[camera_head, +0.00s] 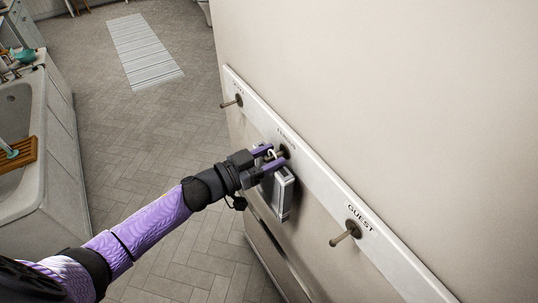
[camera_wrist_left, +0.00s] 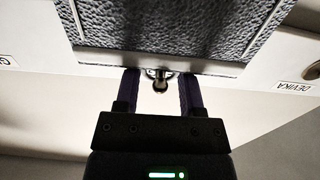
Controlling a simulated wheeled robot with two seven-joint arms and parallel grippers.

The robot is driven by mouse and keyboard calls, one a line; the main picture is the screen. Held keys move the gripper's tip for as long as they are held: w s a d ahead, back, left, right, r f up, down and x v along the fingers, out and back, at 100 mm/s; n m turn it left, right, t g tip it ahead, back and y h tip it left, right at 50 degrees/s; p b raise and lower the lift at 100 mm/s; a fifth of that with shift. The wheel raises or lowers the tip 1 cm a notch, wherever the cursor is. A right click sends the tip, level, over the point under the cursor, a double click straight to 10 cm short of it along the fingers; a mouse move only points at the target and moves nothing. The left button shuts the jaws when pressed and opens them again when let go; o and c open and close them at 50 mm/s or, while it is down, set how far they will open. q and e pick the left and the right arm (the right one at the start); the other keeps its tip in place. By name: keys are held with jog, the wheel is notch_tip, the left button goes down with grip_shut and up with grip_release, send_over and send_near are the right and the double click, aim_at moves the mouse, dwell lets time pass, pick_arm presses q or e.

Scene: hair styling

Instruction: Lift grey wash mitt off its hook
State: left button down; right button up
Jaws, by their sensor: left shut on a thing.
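The grey wash mitt (camera_head: 284,192) hangs against the wall rail below the middle hook (camera_head: 284,151). A small pale loop shows at its top by the hook. My left gripper (camera_head: 274,157) is at this hook, shut on the mitt near its top. In the left wrist view the mitt's dark, pebbled face (camera_wrist_left: 165,25) fills the top, with a pale band along its edge. The fingers (camera_wrist_left: 159,88) stand on both sides of the hook's round end (camera_wrist_left: 160,84). Whether the loop is still around the hook is unclear. My right gripper is out of view.
The white rail (camera_head: 318,182) carries an empty hook on each side: one at the far left (camera_head: 238,101) and the guest hook (camera_head: 351,230) at right. A drawer-like unit is below the rail. A bathtub (camera_head: 62,130) stands left; the tiled floor between is clear.

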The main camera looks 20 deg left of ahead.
pick_arm(q)
jog(key=shift+p+v, duration=0.9)
jog(key=shift+v, duration=3.1)
